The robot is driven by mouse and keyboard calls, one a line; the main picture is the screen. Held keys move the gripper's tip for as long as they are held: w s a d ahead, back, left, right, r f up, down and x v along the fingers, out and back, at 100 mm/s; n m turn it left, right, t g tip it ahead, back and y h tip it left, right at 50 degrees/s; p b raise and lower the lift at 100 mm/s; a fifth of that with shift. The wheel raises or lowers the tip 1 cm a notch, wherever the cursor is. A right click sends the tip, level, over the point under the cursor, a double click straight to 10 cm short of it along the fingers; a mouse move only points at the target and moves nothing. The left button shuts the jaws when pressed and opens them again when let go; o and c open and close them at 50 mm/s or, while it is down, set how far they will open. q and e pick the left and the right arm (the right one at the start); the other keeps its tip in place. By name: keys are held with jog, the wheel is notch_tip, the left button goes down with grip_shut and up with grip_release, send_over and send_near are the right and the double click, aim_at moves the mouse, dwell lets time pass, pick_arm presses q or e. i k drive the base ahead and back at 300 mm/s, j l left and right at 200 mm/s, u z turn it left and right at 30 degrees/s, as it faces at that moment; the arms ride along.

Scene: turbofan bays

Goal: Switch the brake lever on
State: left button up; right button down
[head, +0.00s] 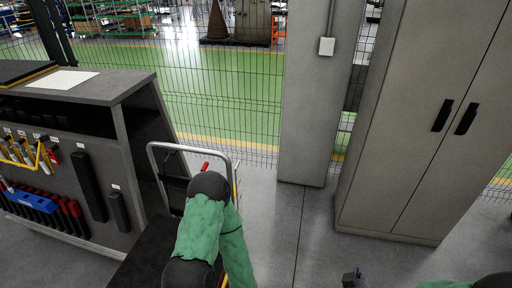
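A small red-tipped piece (205,166), which may be the brake lever, shows just above my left arm's black joint. It is beside the pale tubular handle (190,147) of a dark cart (142,262). Its lower part is hidden by my arm, so I cannot tell its position. My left arm is bent in front of the cart, and its gripper is not in view. A small dark part of my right gripper (355,278) shows at the bottom edge, apart from the cart. Its fingers are mostly cut off, so its opening cannot be told.
A grey tool bench (135,90) with hanging tools stands at the left, close to the cart. A tall grey cabinet (410,130) stands at the right. A grey post (305,100) and a wire fence (225,105) stand behind. The floor (295,235) between cart and cabinet is clear.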

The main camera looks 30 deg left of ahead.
aim_at(204, 167)
jog(key=i+z, duration=0.15)
jog(key=i, duration=1.15)
jog(key=i+u, duration=0.25)
jog(key=u, duration=0.2)
jog(key=i+l+u, duration=0.1)
jog(key=i+u, duration=0.15)
jog(key=u, duration=0.25)
jog(key=i+l+u, duration=0.2)
jog(key=u, duration=0.25)
jog(key=i+u, duration=0.15)
jog(key=u, duration=0.3)
jog(key=i+u, duration=0.15)
jog(key=u, duration=0.25)
jog(key=i+l+u, duration=0.15)
jog(key=u, duration=0.3)
jog(key=i+l+u, duration=0.1)
jog(key=u, duration=0.35)
jog(key=i+l+u, duration=0.1)
jog(key=l+u, duration=0.15)
jog(key=u, duration=0.15)
